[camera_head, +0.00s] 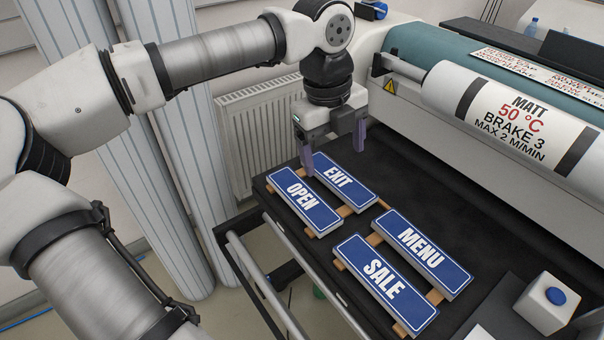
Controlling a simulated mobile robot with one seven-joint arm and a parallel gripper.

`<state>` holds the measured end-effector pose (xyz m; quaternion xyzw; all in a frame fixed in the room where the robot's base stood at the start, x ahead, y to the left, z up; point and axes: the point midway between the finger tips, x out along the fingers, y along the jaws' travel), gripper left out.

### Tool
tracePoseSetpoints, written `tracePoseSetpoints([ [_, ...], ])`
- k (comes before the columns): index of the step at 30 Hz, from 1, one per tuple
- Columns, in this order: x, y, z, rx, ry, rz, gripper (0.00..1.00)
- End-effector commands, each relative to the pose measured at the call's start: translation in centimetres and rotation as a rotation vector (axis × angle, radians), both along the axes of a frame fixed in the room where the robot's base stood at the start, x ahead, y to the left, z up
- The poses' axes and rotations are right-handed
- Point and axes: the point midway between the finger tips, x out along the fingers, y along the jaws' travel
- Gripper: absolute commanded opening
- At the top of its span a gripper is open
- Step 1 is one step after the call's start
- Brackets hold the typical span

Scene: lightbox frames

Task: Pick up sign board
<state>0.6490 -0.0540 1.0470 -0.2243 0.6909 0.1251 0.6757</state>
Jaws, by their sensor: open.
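Several blue sign boards with white lettering lie on wooden strips on the black table (468,215). The OPEN board (303,201) is at the left front and the EXIT board (345,180) is behind it. The MENU board (424,250) and the SALE board (386,284) lie further right and nearer. My gripper (335,160) is open and empty, pointing down above the far end of the OPEN and EXIT boards. Its left finger overlaps the far end of the EXIT board in the picture; I cannot tell whether it touches.
A large machine with a white roller (510,115) runs along the right of the table. A grey box with a blue button (546,302) stands at the front right. A radiator (260,130) and pale columns are behind and left. A metal rail (262,285) runs along the table's left side.

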Motion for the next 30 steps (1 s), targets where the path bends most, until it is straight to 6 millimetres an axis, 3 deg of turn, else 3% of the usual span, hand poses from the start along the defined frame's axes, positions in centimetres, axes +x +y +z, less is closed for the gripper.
tracePoseSetpoints([
  [1,0.4,1.6,-0.2,0.063,0.01,0.055,0.82],
  [3,0.7,3.1,-0.6,0.116,0.02,0.104,0.82],
  [6,0.8,4.0,-1.4,0.146,0.026,0.131,0.82],
  [18,0.8,3.9,-8.3,0.142,0.028,0.127,0.82],
  [26,0.8,3.8,-10.2,0.139,0.029,0.127,0.82],
  [30,1.0,3.9,-12.3,0.139,0.03,0.124,0.82],
])
